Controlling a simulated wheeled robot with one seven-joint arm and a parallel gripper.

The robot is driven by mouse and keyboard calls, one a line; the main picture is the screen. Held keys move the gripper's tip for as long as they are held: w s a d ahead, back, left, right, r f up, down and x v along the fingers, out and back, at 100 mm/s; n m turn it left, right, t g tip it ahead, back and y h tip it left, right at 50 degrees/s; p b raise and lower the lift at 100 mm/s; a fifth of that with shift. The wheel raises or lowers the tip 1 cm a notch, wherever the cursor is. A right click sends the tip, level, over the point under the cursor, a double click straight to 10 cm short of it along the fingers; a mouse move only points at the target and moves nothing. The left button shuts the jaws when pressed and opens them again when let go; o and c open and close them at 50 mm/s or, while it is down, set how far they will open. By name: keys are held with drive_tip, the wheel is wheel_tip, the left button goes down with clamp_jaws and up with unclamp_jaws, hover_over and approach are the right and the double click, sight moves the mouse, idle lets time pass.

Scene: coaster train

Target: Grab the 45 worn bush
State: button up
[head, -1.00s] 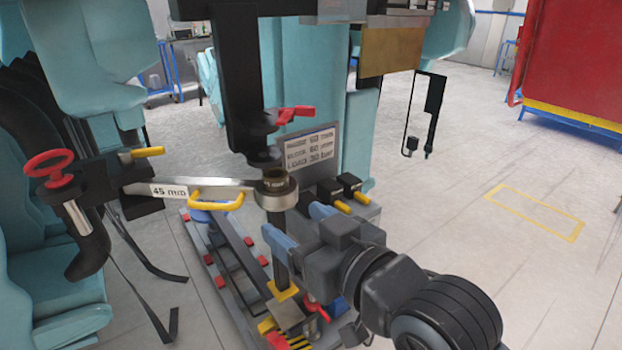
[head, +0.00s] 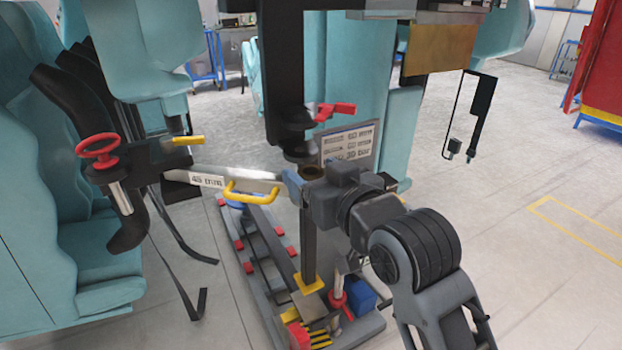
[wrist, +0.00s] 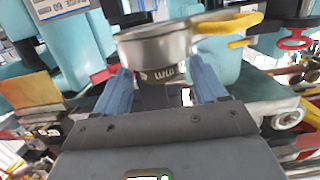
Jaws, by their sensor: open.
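The worn bush (wrist: 163,74), a dark cylinder with partly readable "mm" lettering, shows in the wrist view just below a metal ring. In the head view its brownish top (head: 312,172) shows behind my gripper, under the black press head. The ring (wrist: 158,44) belongs to a flat metal arm (head: 228,184) marked 45 mm with a yellow handle (head: 252,192). My gripper (wrist: 163,86) is open, with one blue finger on each side of the bush. I cannot tell whether the fingers touch it. In the head view my gripper (head: 297,187) hides most of the ring.
A black post (head: 309,245) stands below the ring on a grey base with red and yellow parts. A red handwheel (head: 98,146) is at the left. A red lever (head: 336,110) sits on the press head. Open floor lies to the right.

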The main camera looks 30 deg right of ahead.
drive_tip(key=shift+c, duration=0.2)
drive_tip(key=c, duration=1.1)
drive_tip(key=shift+c, duration=0.2)
